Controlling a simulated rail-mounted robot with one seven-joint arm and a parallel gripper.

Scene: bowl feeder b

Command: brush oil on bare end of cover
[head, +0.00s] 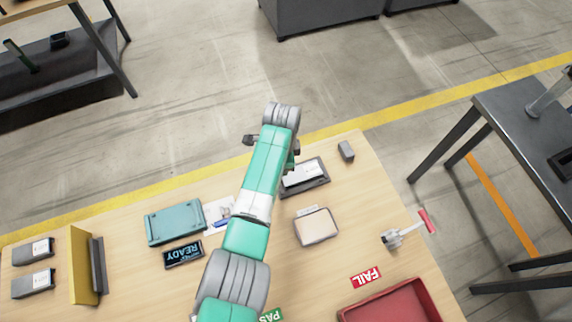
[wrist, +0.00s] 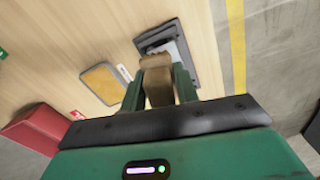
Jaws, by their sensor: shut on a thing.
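My gripper (wrist: 158,84) is shut on a tan brush-like tool (wrist: 157,78) in the wrist view, held between its two green fingers. The tool's far end has a ragged edge and shows over the near side of a dark tray (wrist: 148,42). A pale grey piece, likely the cover (wrist: 180,50), lies in this tray, partly hidden behind the tool. I cannot tell whether the tool touches it. In the head view my arm hides the gripper and tool; the dark tray (head: 317,181) and the pale piece (head: 302,174) show just right of my arm.
A tan pad in a grey frame (head: 316,227) lies nearer, with a small grey block (head: 346,151) beyond the tray. A red bin (head: 350,314), FAIL label (head: 366,277) and red-tipped white tool (head: 396,238) are right. A teal box (head: 174,220) and READY display (head: 183,255) are left.

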